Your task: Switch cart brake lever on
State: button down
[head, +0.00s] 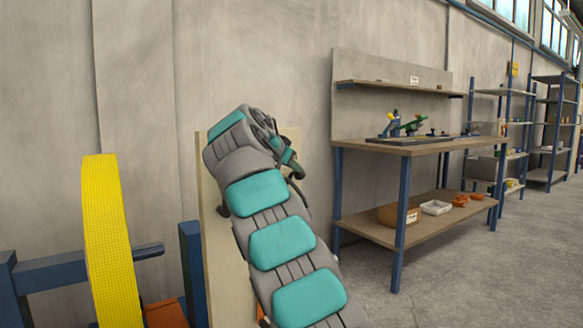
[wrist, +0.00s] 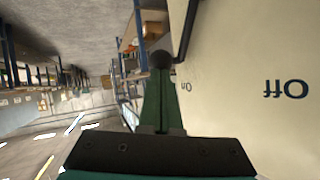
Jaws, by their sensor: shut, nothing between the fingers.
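The brake lever (wrist: 180,48) is a thin dark rod with a round black knob (wrist: 160,59), beside a cream panel (wrist: 255,45) in the wrist view. In the head view my arm covers most of the panel (head: 212,265), and the lever cannot be made out.
A large yellow roll (head: 110,240) stands at the left on a blue frame (head: 70,270). A wooden workbench (head: 405,148) with tools and a lower shelf (head: 425,222) stands to the right. Metal shelves (head: 500,130) line the wall. The floor (head: 500,275) at the right front is clear.

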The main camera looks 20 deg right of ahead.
jog(key=shift+d, duration=0.2)
dwell(0.5)
jog(key=shift+s, duration=0.1)
jog(key=d+r+p+v, duration=0.1)
jog(key=r+p+v, duration=0.15)
jog(key=v, duration=1.15)
jog(key=s+d+f+n+g+y+p, duration=0.1)
jog(key=s+d+f+n+g+y, duration=0.15)
jog(key=s+f, duration=0.65)
jog(key=s+d+f+n+g+y+p, duration=0.1)
jog(key=s+d+f+n+g, duration=0.3)
jog(key=s+f, duration=0.55)
jog(key=s+a+f+n+g+y, duration=0.2)
jog(key=s+a+f, duration=0.3)
jog(key=s+f, duration=0.6)
jog(key=s+a+f+n+g+y+p, duration=0.1)
jog(key=s+a+f+n+g+y, duration=0.1)
jog(key=s+f, duration=0.8)
jog(key=s+a+n+y, duration=0.1)
jog(key=s+a, duration=0.1)
jog(key=s, duration=0.5)
jog(key=shift+a+f, duration=0.4)
jog(key=shift+y, duration=0.25)
